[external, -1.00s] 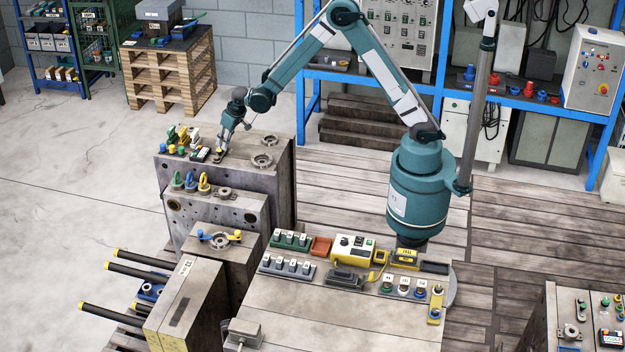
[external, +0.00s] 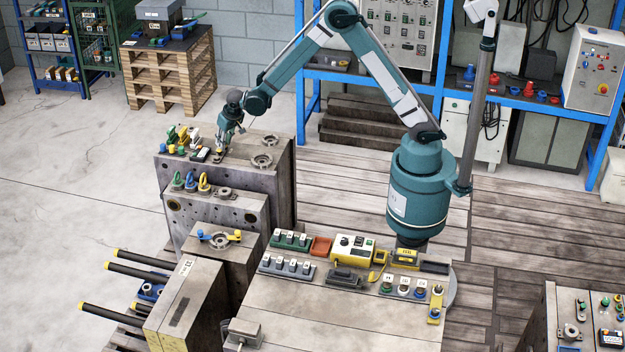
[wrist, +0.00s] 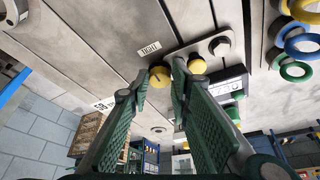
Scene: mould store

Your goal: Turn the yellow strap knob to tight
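A round yellow knob (wrist: 159,77) with a dark line on its face sits on the grey steel block, near a white label (wrist: 149,48) reading TIGHT. A second white label (wrist: 104,104) lies on its other side, partly hidden by my left finger. My gripper (wrist: 161,72) has its green-padded fingers apart, their tips on either side of this knob with a slight gap. A second yellow knob (wrist: 197,66) is just right of the right finger. In the external view, my gripper (external: 219,157) is low over the block's top; the knob is too small to make out clearly there.
A hex bolt (wrist: 220,45) on a dark plate is near the second knob. Yellow, blue and green lifting eyes (wrist: 298,42) stand to the right. A round ring fitting (external: 262,161) is right of my gripper on the block (external: 255,183).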

